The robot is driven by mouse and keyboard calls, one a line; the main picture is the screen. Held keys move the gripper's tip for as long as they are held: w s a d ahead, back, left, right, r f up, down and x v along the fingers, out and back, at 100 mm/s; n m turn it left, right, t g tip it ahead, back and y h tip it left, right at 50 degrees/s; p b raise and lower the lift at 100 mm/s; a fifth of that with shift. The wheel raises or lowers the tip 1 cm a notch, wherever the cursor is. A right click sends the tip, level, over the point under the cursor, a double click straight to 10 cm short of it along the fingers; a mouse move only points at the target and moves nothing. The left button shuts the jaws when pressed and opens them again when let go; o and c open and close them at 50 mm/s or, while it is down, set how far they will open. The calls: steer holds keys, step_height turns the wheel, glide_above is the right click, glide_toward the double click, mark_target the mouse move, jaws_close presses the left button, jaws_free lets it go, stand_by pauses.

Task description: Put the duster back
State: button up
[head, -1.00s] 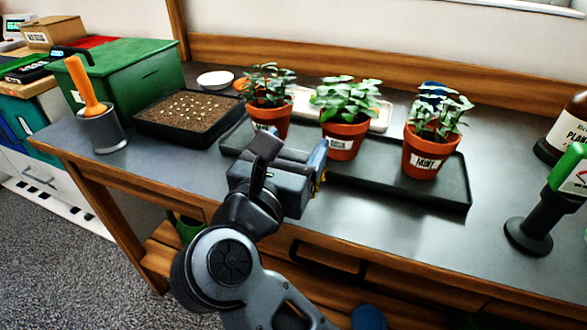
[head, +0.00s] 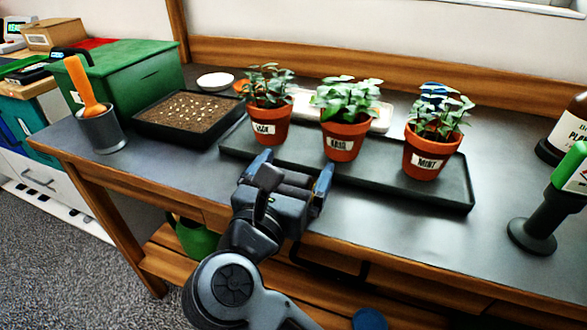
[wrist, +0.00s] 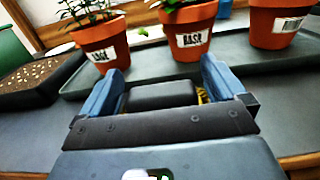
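An orange-handled tool (head: 84,84), which may be the duster, stands tilted in a grey cup (head: 101,132) at the left front of the bench. Its lower end is hidden inside the cup. My gripper (head: 296,163) is open and empty, above the bench's front edge, well to the right of the cup and in front of the potted plants. In the wrist view my gripper (wrist: 157,70) has its two blue fingers spread apart with nothing held between them. No other thing clearly looks like a duster.
Pots labelled basil (head: 343,141) and mint (head: 425,158), and another pot (head: 268,126), stand on a black tray (head: 450,192). A seed tray (head: 160,138) and green box (head: 135,75) are at left. A green-topped tool (head: 548,208) stands at right.

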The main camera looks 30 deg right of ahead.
steer(key=shift+r, duration=0.25)
steer(key=v, duration=1.2)
steer(key=shift+f, duration=0.1)
steer(key=s+d+r+n+t+y, duration=0.1)
steer(key=s+d+n+t, duration=0.45)
steer(key=n, duration=0.55)
steer(key=s+d+r+n+t+y, duration=0.15)
steer(key=s+d+n+t, duration=0.35)
steer(key=n, duration=0.6)
steer(key=s+f+n+g+y, duration=0.3)
steer(key=s+f+n+y, duration=0.3)
steer(key=n, duration=0.6)
steer(key=s+a+f+n+g+y, duration=0.1)
steer(key=s+f+n+g+y, duration=0.2)
steer(key=s+f+n+y, duration=0.3)
steer(key=s+n, duration=0.4)
steer(key=n, duration=0.2)
steer(key=shift+a+n, duration=0.2)
steer(key=shift+n, duration=0.2)
steer(key=shift+s, duration=0.1)
